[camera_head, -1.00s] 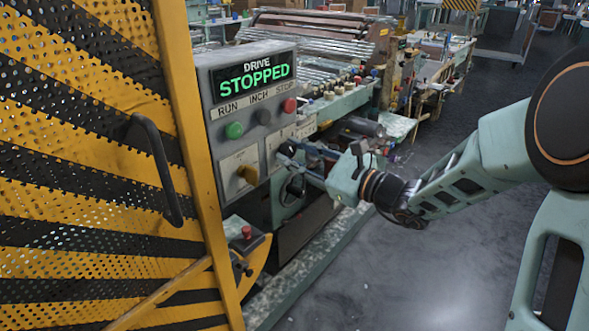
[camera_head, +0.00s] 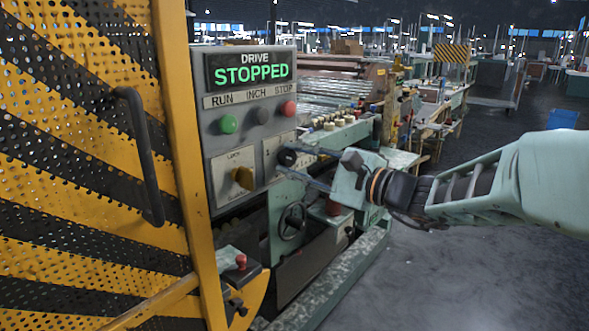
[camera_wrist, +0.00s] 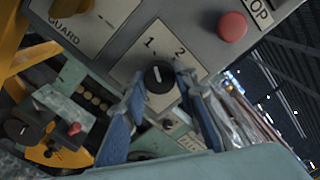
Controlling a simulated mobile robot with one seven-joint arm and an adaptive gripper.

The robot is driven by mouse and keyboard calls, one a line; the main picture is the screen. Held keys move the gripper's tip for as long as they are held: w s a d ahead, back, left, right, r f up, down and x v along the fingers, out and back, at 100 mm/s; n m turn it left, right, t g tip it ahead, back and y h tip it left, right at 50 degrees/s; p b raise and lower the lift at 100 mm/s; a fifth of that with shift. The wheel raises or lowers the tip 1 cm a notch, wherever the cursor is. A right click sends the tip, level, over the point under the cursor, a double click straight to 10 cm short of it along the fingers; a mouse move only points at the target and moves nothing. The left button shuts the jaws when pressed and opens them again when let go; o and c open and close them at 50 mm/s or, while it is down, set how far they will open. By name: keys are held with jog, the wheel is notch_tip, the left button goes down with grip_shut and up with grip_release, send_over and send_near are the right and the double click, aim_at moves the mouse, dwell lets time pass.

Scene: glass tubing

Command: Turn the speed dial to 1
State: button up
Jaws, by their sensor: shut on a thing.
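The speed dial (camera_head: 287,157) is a round black knob on a light plate on the grey drive panel, under the red STOP button. In the wrist view the dial (camera_wrist: 160,77) has a short white mark pointing up, near the 1; whether it lines up exactly is hard to tell. The printed 1 (camera_wrist: 149,43) is above left of the knob and the 2 (camera_wrist: 180,53) above right. My gripper (camera_head: 284,160) reaches in from the right, its two fingers on either side of the dial. The wrist view shows the blue fingers of my gripper (camera_wrist: 160,88) closed on the knob.
The panel's display (camera_head: 252,73) reads DRIVE STOPPED. A green RUN button (camera_head: 228,124), dark INCH button (camera_head: 260,115) and red STOP button (camera_head: 288,108) sit above the dial. A yellow guard knob (camera_head: 243,178) is left of it. A yellow-black perforated guard (camera_head: 80,150) fills the left.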

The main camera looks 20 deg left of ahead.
dwell(0.4)
jog(key=o, duration=1.2)
jog(key=shift+d, duration=0.15)
jog(key=v, duration=1.1)
jog(key=shift+s+d, duration=0.15)
jog(key=shift+d, duration=0.25)
